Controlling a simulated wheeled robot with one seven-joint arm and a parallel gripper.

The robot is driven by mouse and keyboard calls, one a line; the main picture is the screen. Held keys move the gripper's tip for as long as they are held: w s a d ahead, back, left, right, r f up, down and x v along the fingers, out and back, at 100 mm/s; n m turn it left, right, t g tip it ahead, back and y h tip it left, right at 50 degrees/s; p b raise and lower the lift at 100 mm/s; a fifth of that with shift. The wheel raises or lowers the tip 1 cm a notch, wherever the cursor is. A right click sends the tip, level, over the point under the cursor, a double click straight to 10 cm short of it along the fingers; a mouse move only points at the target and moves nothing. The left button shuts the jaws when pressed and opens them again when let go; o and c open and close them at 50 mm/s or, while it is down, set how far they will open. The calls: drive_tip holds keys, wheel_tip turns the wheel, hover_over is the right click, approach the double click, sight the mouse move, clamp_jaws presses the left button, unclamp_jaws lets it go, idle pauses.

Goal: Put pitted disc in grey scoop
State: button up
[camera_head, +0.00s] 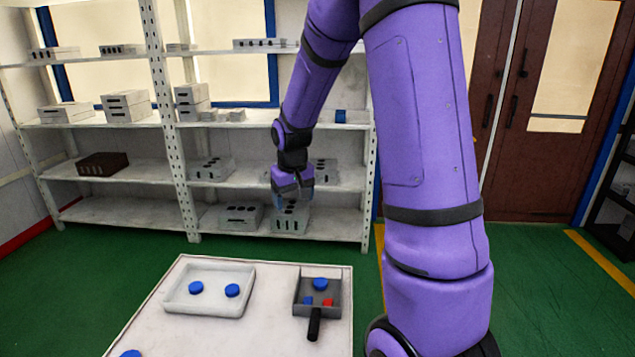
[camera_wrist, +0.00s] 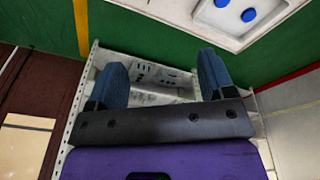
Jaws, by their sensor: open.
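Two blue discs, one left (camera_head: 196,288) and one right (camera_head: 232,291), lie apart in a white tray (camera_head: 207,311) on the table. Another blue disc (camera_head: 130,354) is cut off by the bottom edge of the head view. I cannot tell which disc is pitted. The grey scoop (camera_head: 302,286), with a black handle (camera_head: 314,325) toward me, holds a blue disc (camera_head: 320,284), a small blue piece (camera_head: 309,300) and a red piece (camera_head: 328,302). My gripper (camera_head: 293,197) is raised beyond the table, apart from these things. In the wrist view, my gripper (camera_wrist: 163,78) is open and empty.
The white table (camera_head: 270,335) has clear room between tray and scoop. Behind it, a white shelf rack (camera_head: 170,175) holds several grey blocks and a dark brown box (camera_head: 103,164). Green floor (camera_head: 530,285) lies open at the right, before brown doors (camera_head: 545,100).

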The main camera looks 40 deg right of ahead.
drive_tip(key=s+a+r, duration=0.5)
drive_tip(key=a+r, duration=0.1)
drive_tip(key=r, duration=0.2)
drive_tip(key=s+a+r+n+t, duration=0.1)
drive_tip(key=s+a+r, duration=0.2)
drive_tip(key=s, duration=0.4)
drive_tip(key=s+a+r+n+t, duration=0.1)
drive_tip(key=s+a+r, duration=0.2)
drive_tip(key=s, duration=0.4)
drive_tip(key=s+a+r+t+y, duration=0.1)
drive_tip(key=s+a+r, duration=0.3)
drive_tip(key=s, duration=0.3)
drive_tip(key=shift+a+n, duration=0.2)
drive_tip(key=shift+n, duration=0.2)
drive_tip(key=shift+d, duration=0.6)
